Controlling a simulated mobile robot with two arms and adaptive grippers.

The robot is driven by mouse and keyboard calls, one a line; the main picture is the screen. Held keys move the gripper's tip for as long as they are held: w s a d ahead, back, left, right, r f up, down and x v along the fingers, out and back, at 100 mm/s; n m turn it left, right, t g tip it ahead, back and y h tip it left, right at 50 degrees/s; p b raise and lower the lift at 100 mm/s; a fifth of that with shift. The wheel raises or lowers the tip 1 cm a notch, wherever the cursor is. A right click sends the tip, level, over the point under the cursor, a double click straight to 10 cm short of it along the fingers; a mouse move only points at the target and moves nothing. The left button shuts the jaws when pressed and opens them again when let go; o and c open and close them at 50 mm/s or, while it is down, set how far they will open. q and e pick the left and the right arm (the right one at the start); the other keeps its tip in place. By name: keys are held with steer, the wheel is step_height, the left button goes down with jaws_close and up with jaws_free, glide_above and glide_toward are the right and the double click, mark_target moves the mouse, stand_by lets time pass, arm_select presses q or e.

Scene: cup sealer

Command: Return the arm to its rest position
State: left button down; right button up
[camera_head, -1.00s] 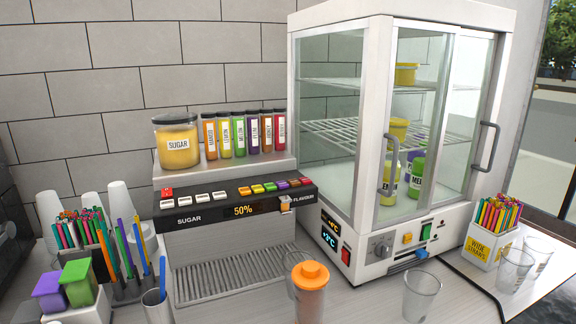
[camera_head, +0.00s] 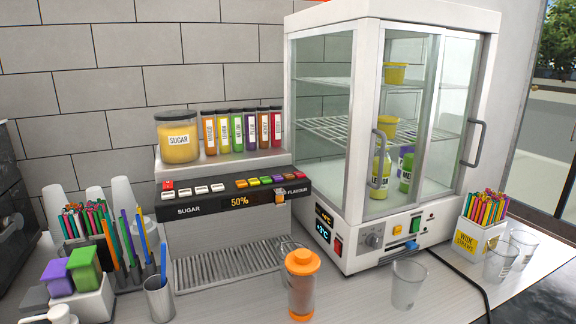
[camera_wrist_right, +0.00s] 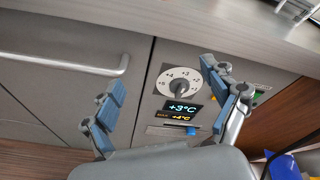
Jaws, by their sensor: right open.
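My right gripper (camera_wrist_right: 162,80) shows in the right wrist view. Its two blue-padded fingers are spread wide apart with nothing between them. Beyond them is a grey cabinet front (camera_wrist_right: 60,57) below a counter edge (camera_wrist_right: 215,20). A round dial (camera_wrist_right: 178,86) and a small temperature display (camera_wrist_right: 182,108) on that front appear between and behind the fingers. Neither gripper shows in the head view, and my left gripper is in no view.
On the counter are a shaker with an orange lid (camera_head: 302,285), a clear cup (camera_head: 408,284), a straw holder (camera_head: 478,236) and a glass-door fridge (camera_head: 350,205). A flavour dispenser (camera_head: 232,203) stands at the middle left. A cabinet handle (camera_wrist_right: 75,65) juts out near the gripper.

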steer(key=s+d+f+n+g+h, duration=0.1)
steer(key=s+d+f+n+g, duration=0.3)
steer(key=f, duration=0.9)
steer(key=s+a+f+n+g+h, duration=0.15)
steer(key=s+f+n, duration=0.5)
steer(key=f, duration=0.65)
steer(key=s+d+f+n+g+h, duration=0.1)
steer(key=s+d+f+n+g, duration=0.2)
steer(key=s+f+n, duration=0.5)
steer(key=s+d+f+n+g+h, duration=0.1)
steer(key=s+d+f+n+g, duration=0.2)
steer(key=s+f+n, duration=0.6)
steer(key=s+g, duration=0.1)
steer(key=s, duration=0.5)
steer(key=shift+d+n+h+b, duration=0.3)
steer(key=shift+d+n+h, duration=0.05)
steer(key=shift+d, duration=0.05)
steer(key=shift+g, duration=0.25)
